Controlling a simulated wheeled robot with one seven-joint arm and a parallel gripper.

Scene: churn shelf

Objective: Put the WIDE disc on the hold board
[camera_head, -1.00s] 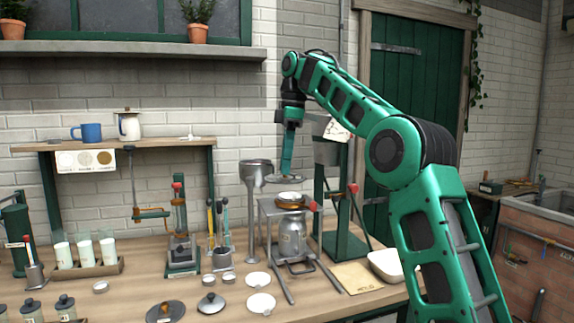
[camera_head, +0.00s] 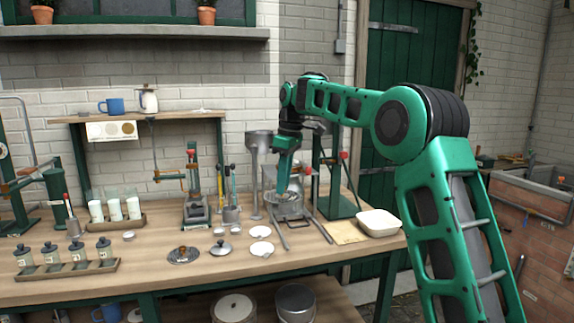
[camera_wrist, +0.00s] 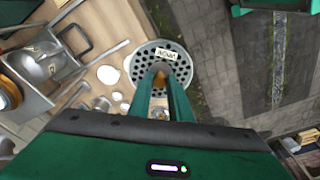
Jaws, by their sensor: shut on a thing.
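My gripper (camera_head: 283,190) is shut on a round grey disc, held up in front of the metal stand. In the wrist view the disc (camera_wrist: 141,75) is perforated with many holes and carries a pale label whose lettering I cannot read surely. The gripper's fingers (camera_wrist: 161,72) meet at its middle, over the knob area. A flat tan board (camera_head: 345,232) with small print lies on the bench to the right of the stand; I take it for the hold board. Its top looks bare.
The metal stand (camera_head: 292,208) with its legs is close behind the gripper. A white tray (camera_head: 378,222) stands right of the board. Knobbed lids (camera_head: 184,255) and white discs (camera_head: 262,248) lie on the bench to the left. In the wrist view, floor (camera_wrist: 235,80) shows beside the disc.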

